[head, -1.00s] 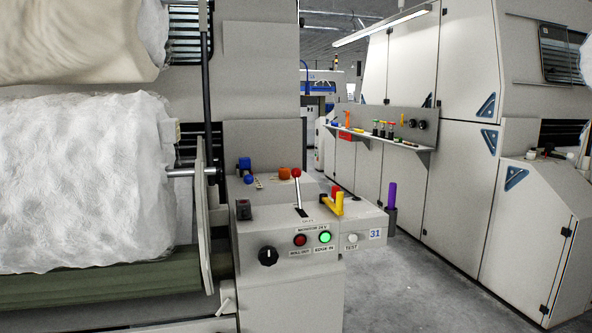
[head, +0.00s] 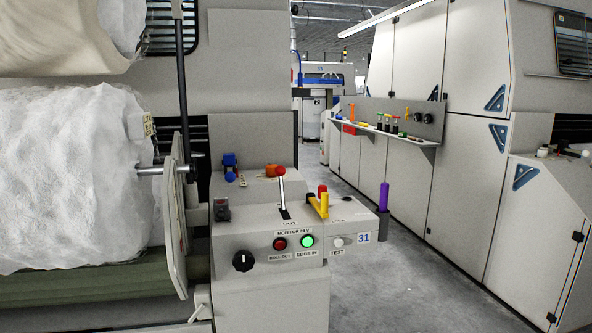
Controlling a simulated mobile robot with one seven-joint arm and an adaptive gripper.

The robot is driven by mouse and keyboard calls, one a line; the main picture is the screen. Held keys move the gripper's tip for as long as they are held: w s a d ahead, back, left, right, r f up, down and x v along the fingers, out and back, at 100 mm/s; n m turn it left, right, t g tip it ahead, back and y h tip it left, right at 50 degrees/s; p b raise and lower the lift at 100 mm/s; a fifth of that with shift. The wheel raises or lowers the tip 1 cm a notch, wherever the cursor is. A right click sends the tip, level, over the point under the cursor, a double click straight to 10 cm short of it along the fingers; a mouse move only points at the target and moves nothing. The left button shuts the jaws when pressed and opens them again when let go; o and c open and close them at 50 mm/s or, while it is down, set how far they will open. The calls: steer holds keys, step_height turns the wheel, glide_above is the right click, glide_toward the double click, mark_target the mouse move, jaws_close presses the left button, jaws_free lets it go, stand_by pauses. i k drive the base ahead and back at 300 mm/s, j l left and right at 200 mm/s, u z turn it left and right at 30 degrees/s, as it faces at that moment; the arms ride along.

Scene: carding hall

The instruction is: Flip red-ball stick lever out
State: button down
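The red-ball stick lever (head: 282,190) stands on top of the grey control box (head: 262,240) in the head view. It has a white stick and a red ball on top, and it rises from a dark slot, nearly upright with a slight lean. A label by the slot seems to read "OUT". A yellow lever (head: 319,205) with a red part behind it stands just to its right. My gripper is not in view.
The box front has a black knob (head: 243,261), a red button (head: 279,244), a lit green button (head: 307,241) and a white test button (head: 337,242). A purple-handled item (head: 384,196) stands at its right. A large white fibre roll (head: 75,180) is at left. The aisle floor (head: 400,280) is clear.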

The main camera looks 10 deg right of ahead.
mark_target(280, 170)
steer(key=i+l, duration=0.15)
steer(key=l, duration=0.4)
steer(key=i+l, duration=0.2)
steer(key=l, duration=0.35)
steer(key=i+l, duration=0.15)
steer(key=l, duration=0.45)
steer(key=i+l, duration=0.15)
steer(key=l, duration=0.4)
steer(key=i+l+u, duration=0.1)
steer(key=l, duration=0.45)
steer(key=i+l, duration=0.25)
steer(key=l, duration=0.3)
steer(key=i+l, duration=0.15)
steer(key=l, duration=0.45)
steer(key=i+l, duration=0.15)
steer(key=l, duration=0.4)
steer(key=j, duration=0.35)
steer(key=i+j, duration=0.1)
steer(key=j, duration=0.25)
